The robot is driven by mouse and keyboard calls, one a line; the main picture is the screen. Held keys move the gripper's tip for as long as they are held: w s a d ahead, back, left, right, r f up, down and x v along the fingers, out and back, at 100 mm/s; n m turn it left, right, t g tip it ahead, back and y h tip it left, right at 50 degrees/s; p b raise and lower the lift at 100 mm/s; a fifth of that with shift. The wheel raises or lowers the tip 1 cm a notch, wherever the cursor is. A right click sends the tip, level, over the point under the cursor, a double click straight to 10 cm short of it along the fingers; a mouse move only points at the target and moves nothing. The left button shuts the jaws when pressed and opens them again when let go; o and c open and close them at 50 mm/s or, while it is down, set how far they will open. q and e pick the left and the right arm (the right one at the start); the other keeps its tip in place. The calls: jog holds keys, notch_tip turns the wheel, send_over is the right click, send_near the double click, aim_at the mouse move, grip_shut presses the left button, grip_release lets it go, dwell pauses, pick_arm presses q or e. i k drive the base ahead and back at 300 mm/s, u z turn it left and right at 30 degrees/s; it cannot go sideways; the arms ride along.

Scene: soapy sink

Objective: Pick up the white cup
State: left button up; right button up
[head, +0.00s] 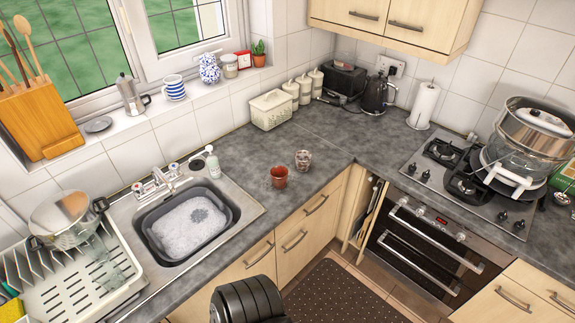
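I see no plainly white cup. On the grey counter right of the sink stands a reddish-brown cup (279,177), with a small pale cup or glass with brownish patterning (303,160) just behind it to the right. A white mug with blue stripes (174,88) stands on the windowsill. The sink basin (228,208) is filled with white foam, and anything beneath the foam is hidden.
A dish rack (60,285) with glasses and a pot stands left of the sink. The tap (160,180) rises behind the basin. A hob (470,185) with stacked cookware is at right. The corner counter between sink and kettle (378,94) is mostly free.

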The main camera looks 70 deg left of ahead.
aim_at(303, 158)
jog(key=u, duration=1.45)
